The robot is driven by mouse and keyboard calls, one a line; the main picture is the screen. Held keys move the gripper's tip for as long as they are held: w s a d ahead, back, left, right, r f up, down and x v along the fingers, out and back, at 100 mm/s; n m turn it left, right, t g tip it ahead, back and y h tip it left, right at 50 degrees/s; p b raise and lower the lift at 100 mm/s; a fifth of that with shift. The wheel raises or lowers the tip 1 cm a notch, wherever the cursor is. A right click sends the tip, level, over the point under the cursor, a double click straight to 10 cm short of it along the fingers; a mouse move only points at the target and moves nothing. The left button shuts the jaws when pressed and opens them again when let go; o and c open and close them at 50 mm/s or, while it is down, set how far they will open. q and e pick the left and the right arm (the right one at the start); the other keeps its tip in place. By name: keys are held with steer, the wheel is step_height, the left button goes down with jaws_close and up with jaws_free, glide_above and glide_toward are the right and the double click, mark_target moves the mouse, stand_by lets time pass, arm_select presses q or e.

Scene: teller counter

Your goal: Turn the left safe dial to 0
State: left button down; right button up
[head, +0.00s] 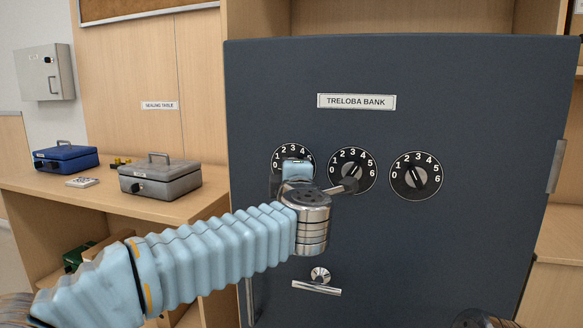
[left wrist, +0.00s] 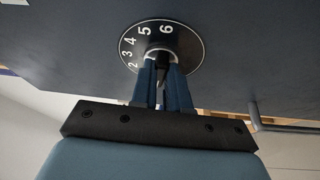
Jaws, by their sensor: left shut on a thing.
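The left safe dial (head: 291,150) is a black disc with white numbers on the dark safe door. My left gripper (head: 297,170) is in front of it and hides its knob and lower right part in the head view. In the left wrist view the two blue fingers (left wrist: 164,72) are shut on the knob of the dial (left wrist: 186,42). The numbers 2 to 6 show there; the 0 is hidden in that view but shows in the head view. The fingers hide where the knob points. My right gripper's jaws are not in view.
The middle dial (head: 352,170) and right dial (head: 416,176) sit close to the right. A door handle (head: 316,288) is below. A side table (head: 100,195) at the left bears a grey cash box (head: 160,178) and a blue one (head: 66,157).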

arm_select(q)
steer(key=shift+n, duration=0.3)
stand_by(0.4)
steer(key=c, duration=1.1)
jaws_free()
steer(key=s, duration=0.4)
steer(key=s+b, duration=0.1)
steer(key=s, duration=0.4)
steer(key=s+d, duration=0.1)
steer(key=s, duration=0.3)
steer(key=shift+s, duration=0.35)
